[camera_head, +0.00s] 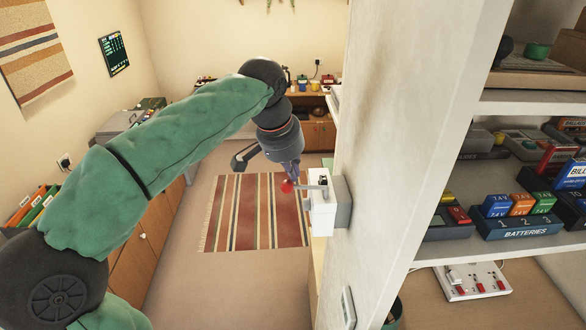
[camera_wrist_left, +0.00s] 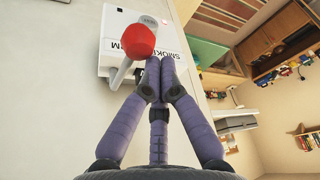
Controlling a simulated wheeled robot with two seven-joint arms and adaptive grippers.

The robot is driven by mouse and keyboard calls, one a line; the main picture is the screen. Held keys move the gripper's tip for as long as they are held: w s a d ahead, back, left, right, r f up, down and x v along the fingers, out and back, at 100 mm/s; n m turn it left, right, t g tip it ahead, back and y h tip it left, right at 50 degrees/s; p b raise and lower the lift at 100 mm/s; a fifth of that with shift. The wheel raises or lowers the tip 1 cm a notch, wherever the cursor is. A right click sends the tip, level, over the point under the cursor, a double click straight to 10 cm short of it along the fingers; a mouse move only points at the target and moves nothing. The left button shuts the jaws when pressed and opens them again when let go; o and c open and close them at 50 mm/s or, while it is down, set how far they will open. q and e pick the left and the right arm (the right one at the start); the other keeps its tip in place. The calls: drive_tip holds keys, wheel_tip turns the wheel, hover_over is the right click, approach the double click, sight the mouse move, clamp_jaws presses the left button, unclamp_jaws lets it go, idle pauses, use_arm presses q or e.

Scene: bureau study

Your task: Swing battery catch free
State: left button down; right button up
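The battery catch is a grey lever (camera_head: 311,187) with a red knob (camera_head: 287,187) at its end, on a white box (camera_head: 321,216) fixed to the wall's edge. In the left wrist view the box (camera_wrist_left: 117,62) carries partly hidden lettering like "SMOKE" and "ARM". The red knob (camera_wrist_left: 137,41) and lever (camera_wrist_left: 121,75) stand out from it. My left gripper (camera_head: 294,176) is at the knob; in the wrist view its fingertips (camera_wrist_left: 160,62) are together, just right of the lever, with nothing seen between them. Whether they touch it is unclear. My right gripper is out of view.
A pale wall (camera_head: 400,120) stands right of the box, with shelves of labelled battery blocks (camera_head: 520,205) beyond it. A striped rug (camera_head: 257,212) lies on open floor. A wooden cabinet (camera_head: 318,133) stands at the back.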

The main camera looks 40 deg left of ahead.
use_arm(q)
drive_tip(key=shift+s+d, duration=0.25)
drive_tip(key=shift+s, duration=0.35)
drive_tip(key=shift+w+a, duration=0.15)
drive_tip(key=shift+w, duration=0.05)
